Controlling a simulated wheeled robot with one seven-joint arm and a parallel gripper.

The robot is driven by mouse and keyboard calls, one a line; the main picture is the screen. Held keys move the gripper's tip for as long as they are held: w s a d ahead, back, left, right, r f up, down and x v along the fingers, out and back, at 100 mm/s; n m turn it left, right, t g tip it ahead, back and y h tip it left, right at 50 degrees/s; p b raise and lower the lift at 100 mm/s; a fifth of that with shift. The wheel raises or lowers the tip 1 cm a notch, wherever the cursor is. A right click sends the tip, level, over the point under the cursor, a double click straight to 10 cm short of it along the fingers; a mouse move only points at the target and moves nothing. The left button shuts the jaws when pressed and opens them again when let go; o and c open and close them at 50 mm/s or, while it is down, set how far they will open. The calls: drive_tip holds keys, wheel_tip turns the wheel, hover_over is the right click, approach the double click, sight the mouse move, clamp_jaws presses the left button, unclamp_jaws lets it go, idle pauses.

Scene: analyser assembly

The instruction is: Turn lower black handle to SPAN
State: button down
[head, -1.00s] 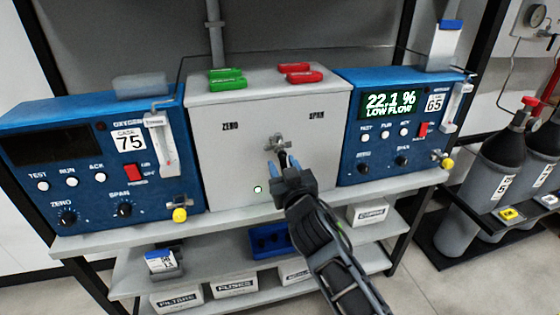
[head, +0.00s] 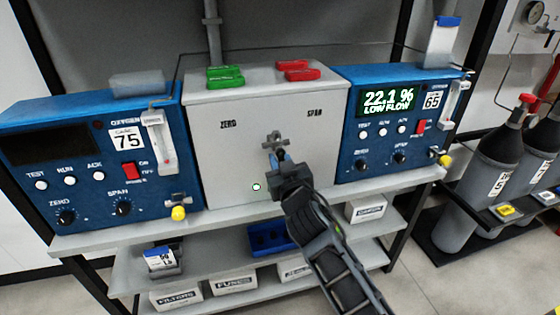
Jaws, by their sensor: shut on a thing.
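The grey valve fitting (head: 274,138) sits on the front of the pale grey box (head: 225,165), between the printed words ZERO at left and SPAN at right. The handle's exact angle cannot be told.
Blue analysers stand at left (head: 95,165) and right (head: 395,150); the right one reads 22.1 % LOW FLOW. Green (head: 225,76) and red (head: 298,70) tags lie on the box. Gas cylinders (head: 500,150) stand at right.

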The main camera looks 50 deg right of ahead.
drive_tip(key=n, duration=0.1)
drive_tip(key=n+p, duration=0.1)
drive_tip(key=n, duration=0.1)
drive_tip(key=s+d+n, duration=0.1)
drive_tip(key=shift+r+p, duration=0.2)
drive_tip(key=shift+p, duration=0.2)
drive_tip(key=c, duration=1.1)
unclamp_jaws()
drive_tip(key=shift+b+v, duration=1.05)
drive_tip(key=shift+v, duration=2.8)
